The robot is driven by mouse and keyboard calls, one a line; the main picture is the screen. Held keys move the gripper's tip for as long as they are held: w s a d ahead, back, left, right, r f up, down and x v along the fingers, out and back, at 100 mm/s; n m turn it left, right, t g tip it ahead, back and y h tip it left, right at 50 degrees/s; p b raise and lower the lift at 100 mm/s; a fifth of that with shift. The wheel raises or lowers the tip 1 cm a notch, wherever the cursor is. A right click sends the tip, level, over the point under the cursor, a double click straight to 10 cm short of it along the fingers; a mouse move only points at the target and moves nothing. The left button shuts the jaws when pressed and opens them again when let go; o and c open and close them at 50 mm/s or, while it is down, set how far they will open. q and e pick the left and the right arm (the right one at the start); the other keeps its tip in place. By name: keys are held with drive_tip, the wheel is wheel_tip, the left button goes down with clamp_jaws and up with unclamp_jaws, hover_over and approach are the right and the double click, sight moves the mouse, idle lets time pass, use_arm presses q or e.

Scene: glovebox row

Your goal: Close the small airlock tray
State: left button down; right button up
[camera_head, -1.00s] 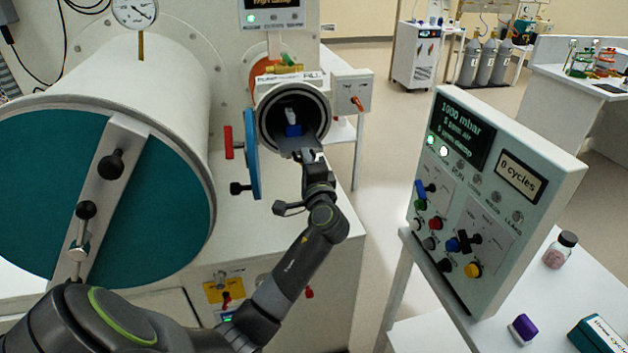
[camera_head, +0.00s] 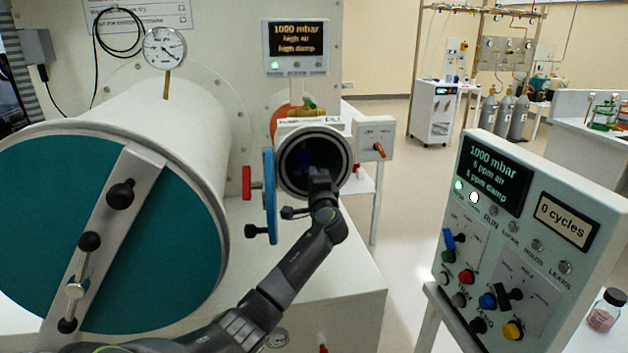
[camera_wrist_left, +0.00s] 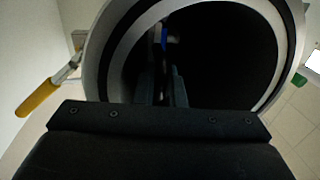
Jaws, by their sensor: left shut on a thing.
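The small airlock (camera_head: 348,165) is a round grey-rimmed port right of the big teal-doored airlock. Its blue round door (camera_head: 270,195) stands swung open to the left, seen edge-on. My left gripper (camera_head: 318,178) is at the port's mouth, its fingers reaching into the dark bore. In the left wrist view the fingers (camera_wrist_left: 165,88) lie inside the ring, shut on the tray's near end. The tray itself is mostly hidden by the gripper and shadow. A blue item (camera_wrist_left: 166,38) shows dimly deeper inside. My right gripper is in neither view.
The big airlock's teal door (camera_head: 60,220) with its clamp bar fills the left. A valve box (camera_head: 375,135) sits right of the port. The control panel (camera_head: 510,215) stands at the right. Open floor lies between it and the white bench.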

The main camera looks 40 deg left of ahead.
use_arm(q)
drive_tip(key=shift+r, duration=0.4)
drive_tip(key=c, duration=2)
unclamp_jaws()
drive_tip(key=o, duration=0.4)
drive_tip(key=shift+a, duration=0.2)
drive_tip(key=shift+f, duration=0.2)
drive_tip(key=shift+w+f, duration=0.1)
drive_tip(key=shift+f, duration=0.15)
drive_tip(key=shift+s+d+f, duration=0.25)
drive_tip(key=shift+s+d, duration=0.05)
drive_tip(key=shift+d, duration=0.15)
drive_tip(key=b+v, duration=0.1)
drive_tip(key=v, duration=0.4)
drive_tip(key=b+v, duration=0.1)
drive_tip(key=v, duration=0.5)
drive_tip(key=r+b+v, duration=0.1)
drive_tip(key=v, duration=0.4)
drive_tip(key=shift+s+d+f, duration=0.1)
drive_tip(key=shift+s, duration=0.1)
